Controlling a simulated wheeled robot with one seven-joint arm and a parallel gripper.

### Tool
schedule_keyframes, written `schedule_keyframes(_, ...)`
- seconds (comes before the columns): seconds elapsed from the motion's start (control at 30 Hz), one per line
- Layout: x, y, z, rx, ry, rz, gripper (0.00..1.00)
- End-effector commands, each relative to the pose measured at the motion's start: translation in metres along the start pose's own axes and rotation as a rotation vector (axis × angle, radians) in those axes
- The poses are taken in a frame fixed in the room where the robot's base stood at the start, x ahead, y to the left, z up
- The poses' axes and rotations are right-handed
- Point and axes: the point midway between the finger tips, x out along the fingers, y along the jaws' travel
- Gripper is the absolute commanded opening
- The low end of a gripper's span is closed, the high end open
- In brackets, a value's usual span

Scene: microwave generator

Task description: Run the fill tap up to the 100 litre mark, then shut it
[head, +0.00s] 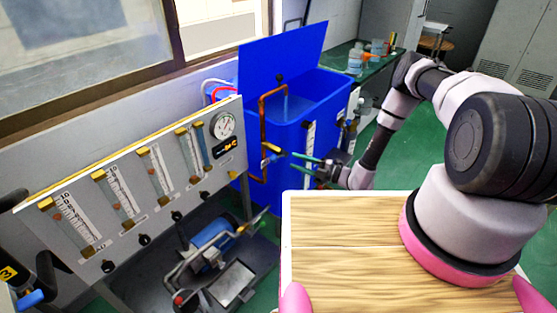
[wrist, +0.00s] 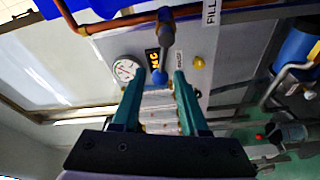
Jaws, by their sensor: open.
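The blue tank (head: 270,150) stands at the middle of the head view with its lid raised. A copper pipe (head: 262,115) climbs its front and bends over the rim. The fill tap (head: 271,147) sits low on this pipe. A pale streak shows below the pipe's outlet; I cannot tell if water runs. My gripper (head: 291,161) is open, its green fingers pointing at the tap from the right. In the wrist view the tap's blue-tipped lever (wrist: 159,76) shows between the spread fingers, with no clear contact. The tank's level scale (head: 309,138) is too small to read.
A grey panel (head: 150,185) with several flow tubes and a round gauge (head: 222,125) stands left of the tank. A blue pump (head: 212,240) sits below it. A green bench (head: 345,65) with bottles is behind. Green floor is clear at the right.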

Motion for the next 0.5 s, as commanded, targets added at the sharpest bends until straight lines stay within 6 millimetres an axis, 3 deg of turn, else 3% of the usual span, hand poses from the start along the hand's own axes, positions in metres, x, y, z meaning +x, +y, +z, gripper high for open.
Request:
schedule_keyframes(0.27, 0.008, 0.009, -0.017, 0.069, -0.07, -0.166, 0.43)
schedule_keyframes(0.5, 0.043, 0.002, -0.015, 0.067, -0.067, -0.166, 0.43)
